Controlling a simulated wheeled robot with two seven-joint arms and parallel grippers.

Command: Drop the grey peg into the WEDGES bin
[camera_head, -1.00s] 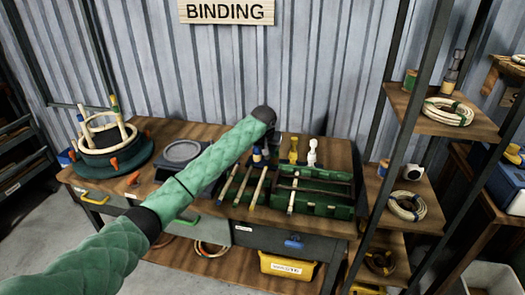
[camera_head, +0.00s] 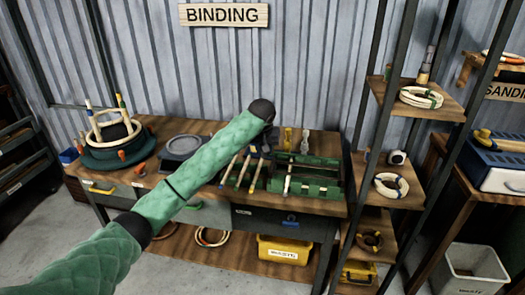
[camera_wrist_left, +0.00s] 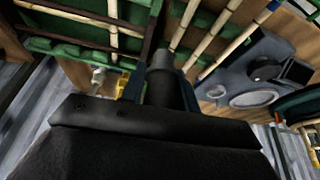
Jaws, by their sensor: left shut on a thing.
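My left gripper (camera_wrist_left: 163,92) is shut on a grey peg (camera_wrist_left: 163,72), a smooth grey cylinder standing out between the two dark fingers in the left wrist view. In the head view my green-sleeved arm crosses the bench, and its black wrist hides most of the gripper and the peg. A yellow bin (camera_head: 285,241) with a white label sits on the shelf below the bench; its lettering is too small to read surely. Another yellow bin (camera_head: 357,272) shows partly on the lower right rack. I cannot tell which is the WEDGES bin. My right gripper is not in view.
A green rack (camera_head: 318,161) with rattan poles stands at the bench's right. A dark shelf post (camera_head: 363,100) rises at right. A white bin (camera_head: 476,262) stands on the floor.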

